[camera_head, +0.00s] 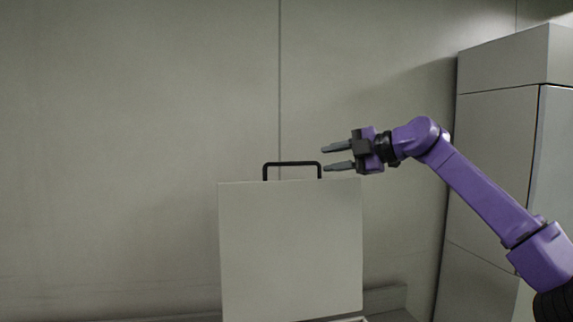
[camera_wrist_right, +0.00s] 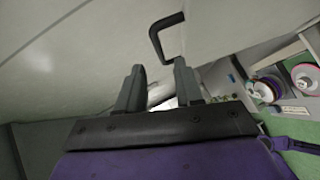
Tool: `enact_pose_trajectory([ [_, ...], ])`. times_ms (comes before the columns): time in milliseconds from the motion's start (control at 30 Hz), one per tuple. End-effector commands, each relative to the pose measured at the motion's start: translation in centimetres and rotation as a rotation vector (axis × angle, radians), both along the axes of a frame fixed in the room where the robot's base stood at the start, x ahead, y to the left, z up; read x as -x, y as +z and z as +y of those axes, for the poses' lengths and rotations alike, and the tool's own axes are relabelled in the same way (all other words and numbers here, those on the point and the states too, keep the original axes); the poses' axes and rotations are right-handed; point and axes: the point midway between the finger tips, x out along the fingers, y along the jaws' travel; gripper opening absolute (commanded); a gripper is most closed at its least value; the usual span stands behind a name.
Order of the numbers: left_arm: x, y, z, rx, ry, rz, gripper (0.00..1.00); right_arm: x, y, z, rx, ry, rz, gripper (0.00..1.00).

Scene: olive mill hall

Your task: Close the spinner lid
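The spinner lid (camera_head: 290,250) is a pale grey square panel standing upright, with a black bar handle (camera_head: 291,164) on its top edge. My right gripper (camera_head: 323,159) is open and empty. It points left, just right of the handle and above the lid's top right corner. In the right wrist view, the handle (camera_wrist_right: 156,42) shows ahead of the two parted fingers (camera_wrist_right: 157,82), apart from them. The body of the spinner is mostly hidden below the picture. My left gripper is not in view.
A tall grey cabinet (camera_head: 495,150) stands at the right. A plain wall (camera_head: 140,130) is behind the lid. In the right wrist view, shelves with round pink and white items (camera_wrist_right: 268,90) show at the right. The space left of the lid is clear.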

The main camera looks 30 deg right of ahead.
Motion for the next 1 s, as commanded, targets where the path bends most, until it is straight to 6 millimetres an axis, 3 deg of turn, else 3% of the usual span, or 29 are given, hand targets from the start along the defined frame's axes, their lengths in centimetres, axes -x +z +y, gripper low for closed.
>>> enact_pose_trajectory([
  [167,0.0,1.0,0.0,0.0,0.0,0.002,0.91,-1.4,-0.1,0.9,0.001,0.002,0.002,0.36],
  [533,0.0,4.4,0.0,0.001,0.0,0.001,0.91,-7.8,-1.9,4.7,0.001,0.002,0.004,0.36],
  [900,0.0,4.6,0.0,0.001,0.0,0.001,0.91,-8.8,-2.6,5.2,0.0,0.0,0.0,0.36],
  [933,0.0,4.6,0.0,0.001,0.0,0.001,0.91,-8.8,-2.6,5.2,0.0,0.0,0.0,0.32],
  [1000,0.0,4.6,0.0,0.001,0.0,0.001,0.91,-8.8,-2.6,5.2,0.0,0.0,0.0,0.1],
])
